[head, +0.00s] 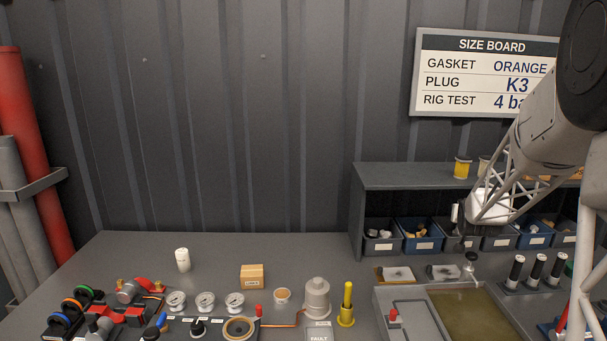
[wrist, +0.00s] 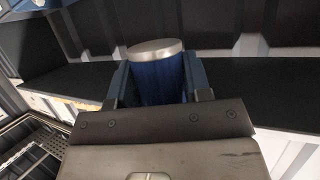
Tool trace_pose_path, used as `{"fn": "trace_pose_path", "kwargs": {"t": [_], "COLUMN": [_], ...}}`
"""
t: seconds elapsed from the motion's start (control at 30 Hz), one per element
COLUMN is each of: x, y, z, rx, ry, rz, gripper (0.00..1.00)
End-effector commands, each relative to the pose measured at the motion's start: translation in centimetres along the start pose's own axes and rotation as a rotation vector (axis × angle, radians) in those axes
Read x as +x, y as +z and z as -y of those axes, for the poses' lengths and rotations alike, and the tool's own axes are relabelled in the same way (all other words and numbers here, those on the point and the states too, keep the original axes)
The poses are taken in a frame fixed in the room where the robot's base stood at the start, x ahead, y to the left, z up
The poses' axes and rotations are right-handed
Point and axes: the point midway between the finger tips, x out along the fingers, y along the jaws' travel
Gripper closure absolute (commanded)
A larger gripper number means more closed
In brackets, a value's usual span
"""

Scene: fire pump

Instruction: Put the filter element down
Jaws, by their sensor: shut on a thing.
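My gripper (wrist: 155,85) is shut on a blue cylinder with a silver metal end cap (wrist: 157,78), which looks like the filter element. Its cap end sticks out past the two fingers in the wrist view. In the head view, my gripper (head: 462,215) is in front of the shelf bins at the right, above the bench. The held cylinder is small and largely hidden by the gripper there. I cannot tell its exact height above the bench.
The grey bench (head: 235,275) has free room at the back middle, around a white cylinder (head: 183,260) and a cardboard box (head: 252,277). Gauges, a grey housing (head: 317,298) and a tray (head: 465,312) fill the front. Black cylinders (head: 535,270) stand at right.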

Motion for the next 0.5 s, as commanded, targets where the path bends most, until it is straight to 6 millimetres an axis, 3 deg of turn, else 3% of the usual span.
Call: {"fn": "trace_pose_path", "kwargs": {"t": [0.5], "x": [-0.8], "y": [1.1], "z": [15.1], "rx": [-0.076], "ry": [-0.184], "rz": [0.000], "gripper": [0.83]}}
